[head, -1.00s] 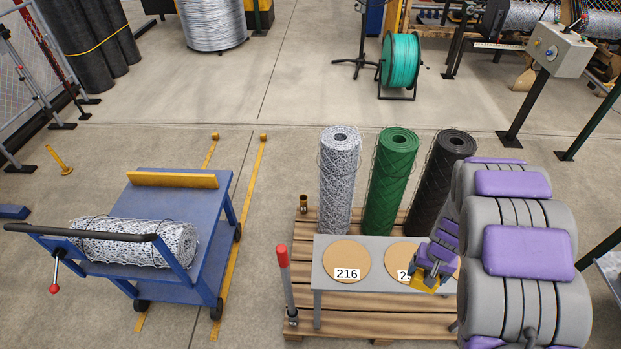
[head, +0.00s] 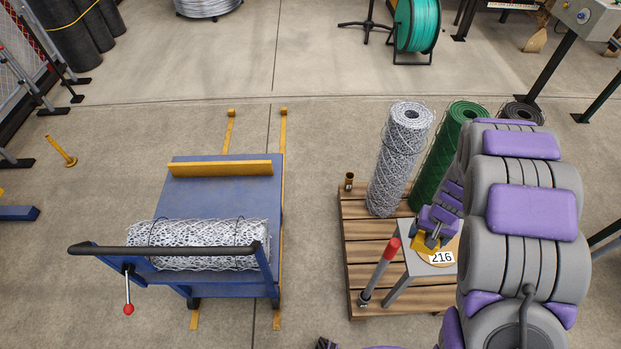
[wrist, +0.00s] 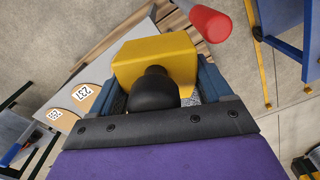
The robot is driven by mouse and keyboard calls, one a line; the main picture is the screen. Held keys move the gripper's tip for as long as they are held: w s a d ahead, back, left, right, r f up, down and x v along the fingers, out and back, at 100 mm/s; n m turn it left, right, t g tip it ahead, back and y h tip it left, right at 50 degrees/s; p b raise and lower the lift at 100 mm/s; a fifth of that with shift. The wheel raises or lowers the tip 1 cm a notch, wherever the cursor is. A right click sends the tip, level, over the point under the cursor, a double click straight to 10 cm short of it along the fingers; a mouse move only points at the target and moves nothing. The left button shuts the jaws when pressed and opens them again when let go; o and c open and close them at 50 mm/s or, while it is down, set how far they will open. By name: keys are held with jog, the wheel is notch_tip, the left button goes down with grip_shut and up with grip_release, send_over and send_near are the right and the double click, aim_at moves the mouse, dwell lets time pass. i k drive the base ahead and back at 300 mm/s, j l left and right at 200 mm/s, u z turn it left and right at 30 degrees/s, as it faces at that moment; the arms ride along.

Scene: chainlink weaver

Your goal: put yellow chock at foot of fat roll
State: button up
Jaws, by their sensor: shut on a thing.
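The yellow chock (wrist: 155,58) is a block with a black knob, held between the blue fingers of my gripper (wrist: 158,88) in the wrist view. In the head view my gripper (head: 432,238) is above the grey bench, beside the 216 label; a bit of the chock's yellow shows there. A silver mesh roll (head: 195,243) lies across the blue cart (head: 215,205). Upright silver (head: 400,160), green (head: 440,160) and black (head: 522,112) rolls stand behind the bench, the last two partly hidden by my arm. I cannot tell which roll is the fat one.
The grey bench (head: 408,262) with round tan discs stands on a wooden pallet (head: 370,240). A red-topped lever (head: 380,270) rises at the pallet's left. A yellow bar (head: 220,168) crosses the cart's far end. Open floor lies between cart and pallet.

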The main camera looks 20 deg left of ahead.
aim_at(223, 215)
jog(key=j, duration=0.55)
jog(key=k+j+z, duration=0.1)
jog(key=j, duration=0.4)
jog(key=k+j, duration=0.1)
jog(key=j, duration=0.45)
jog(key=k+j+z, duration=0.1)
jog(key=j, duration=0.45)
jog(key=k+j, duration=0.1)
jog(key=j, duration=0.4)
jog(key=z, duration=0.05)
